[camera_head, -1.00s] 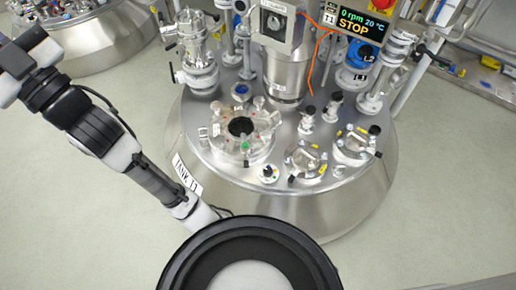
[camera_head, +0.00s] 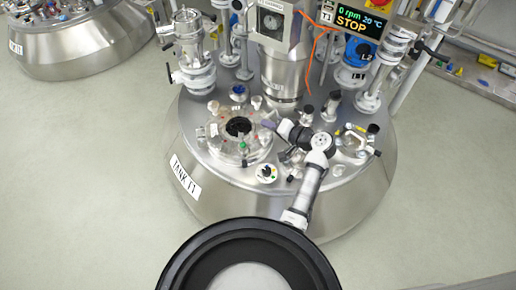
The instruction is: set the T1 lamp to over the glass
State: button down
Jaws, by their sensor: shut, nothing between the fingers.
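The T1 tank (camera_head: 215,190) carries a round lid crowded with fittings. A glass port with a metal ring (camera_head: 353,144) sits at the right of the lid. A second glass port beside it is mostly hidden behind my arm. Two small upright fittings with dark tops (camera_head: 333,104) stand behind them; I cannot tell which part is the lamp. A small white dial with a black knob (camera_head: 267,173) is at the lid's front. My gripper (camera_head: 268,125) is small in view, shut and empty, above the lid between the dark-centred round port (camera_head: 238,128) and the glass ports.
A metal column with a grey box (camera_head: 278,25) rises at the lid's back, with an orange cable beside it. A display reading STOP (camera_head: 351,20) stands at the back right. Valves crowd the left and right rims.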

jog(key=s+d+f+m+y, duration=0.2)
jog(key=s+d+f, duration=0.3)
jog(key=s, duration=0.5)
jog(key=shift+s+d+f+m+t, duration=0.3)
jog(key=shift+d+m, duration=0.1)
jog(key=shift+d, duration=0.8)
jog(key=shift+w+a, duration=0.1)
jog(key=p, duration=0.4)
send_near(243, 145)
jog(key=w+a+f, duration=0.2)
jog(key=w+f, duration=0.1)
jog(key=w, duration=0.2)
jog(key=shift+a, duration=0.2)
